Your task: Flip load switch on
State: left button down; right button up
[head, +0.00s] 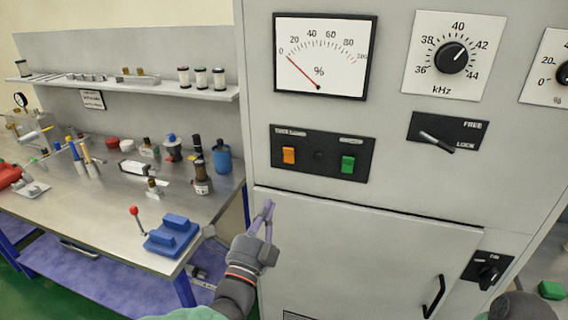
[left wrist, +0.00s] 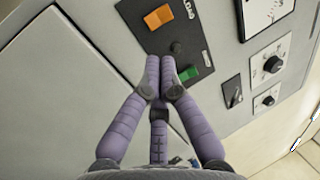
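A black switch plate (head: 320,170) on the grey cabinet front carries an orange rocker (head: 289,155) at left, a small dark knob (head: 318,156) in the middle and a green rocker (head: 347,164) at right. The wrist view shows the orange rocker (left wrist: 158,17) and green rocker (left wrist: 188,74), with a label reading LOAD near the orange one. My left gripper (head: 266,206) is in front of the cabinet, below and left of the plate. Its purple fingertips (left wrist: 160,62) meet, with nothing visible between them.
The cabinet has a percent meter (head: 320,55), a kHz dial (head: 453,58), a FREE/LOCK lever (head: 438,139) and a lower door (head: 370,250) with a black handle (head: 434,296). A workbench (head: 110,208) with tools and a blue block (head: 172,236) stands at left.

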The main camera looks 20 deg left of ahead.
aim_at(288, 154)
pick_arm(q)
jog(key=b+x, duration=0.2)
jog(key=x, duration=1.2)
